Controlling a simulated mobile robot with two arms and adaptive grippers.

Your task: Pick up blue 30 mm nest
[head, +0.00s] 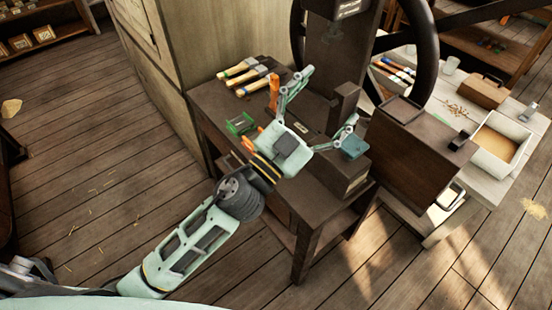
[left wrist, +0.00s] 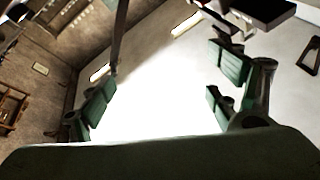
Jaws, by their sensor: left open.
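My left gripper (head: 331,96) is open above the dark bench, its two mint fingers spread apart with nothing visible between them. In the left wrist view its fingers (left wrist: 165,95) are also apart, against a bright, washed-out background. A small blue-teal block (head: 354,147), which looks like the blue nest, shows over the dark box of the press, just below the right-hand finger. I cannot tell whether the finger touches it, and its size mark is not readable. The left wrist view does not show the block. My right gripper is in neither view.
A green piece (head: 240,125) and an upright orange piece (head: 274,90) stand close to the gripper on the bench (head: 215,100). The large dark handwheel (head: 432,50) and press column rise beyond. A cream tray (head: 500,143) is at right.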

